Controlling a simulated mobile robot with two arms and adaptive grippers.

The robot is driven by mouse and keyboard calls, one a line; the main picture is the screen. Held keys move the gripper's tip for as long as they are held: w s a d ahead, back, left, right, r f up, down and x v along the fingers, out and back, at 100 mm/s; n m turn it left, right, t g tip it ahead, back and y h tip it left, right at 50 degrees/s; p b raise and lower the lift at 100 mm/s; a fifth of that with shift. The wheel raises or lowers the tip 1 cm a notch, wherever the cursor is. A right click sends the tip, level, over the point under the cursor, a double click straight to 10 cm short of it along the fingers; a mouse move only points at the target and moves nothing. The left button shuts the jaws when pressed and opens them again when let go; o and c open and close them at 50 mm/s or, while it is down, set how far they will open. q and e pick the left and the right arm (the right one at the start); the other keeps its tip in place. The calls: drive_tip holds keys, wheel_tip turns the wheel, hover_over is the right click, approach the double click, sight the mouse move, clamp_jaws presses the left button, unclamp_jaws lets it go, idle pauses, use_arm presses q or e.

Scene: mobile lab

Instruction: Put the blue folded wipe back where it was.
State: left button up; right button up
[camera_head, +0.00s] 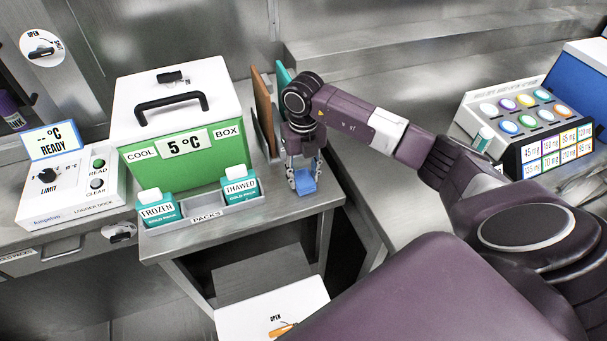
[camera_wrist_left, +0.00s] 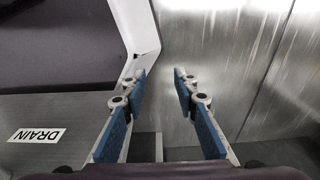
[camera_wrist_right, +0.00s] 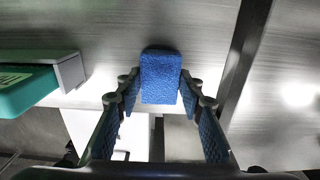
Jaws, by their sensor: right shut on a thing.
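The blue folded wipe (camera_head: 304,182) is between the fingertips of my right gripper (camera_head: 305,180), low over the right end of the metal table that bears the cool box. In the right wrist view the wipe (camera_wrist_right: 161,78) shows as a textured blue block, with the right gripper (camera_wrist_right: 158,95) shut on it. I cannot tell whether the wipe touches the tabletop. My left gripper (camera_wrist_left: 160,85) shows only in the left wrist view, open and empty, with bare metal and a DRAIN label (camera_wrist_left: 36,135) around it.
The green cool box (camera_head: 180,140) stands left of my right gripper. In front of it, the packs tray (camera_head: 207,213) holds the frozen pack (camera_head: 158,211) and thawed pack (camera_head: 240,188). Upright brown (camera_head: 263,108) and teal boards stand behind my gripper.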

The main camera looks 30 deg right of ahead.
sight(304, 178)
drive_tip(key=shift+f, duration=0.2)
drive_tip(key=o, duration=1.1)
drive_tip(key=shift+r, duration=0.1)
drive_tip(key=shift+r, duration=0.15)
wheel_tip(304, 178, up, 12)
drive_tip(key=b, duration=0.2)
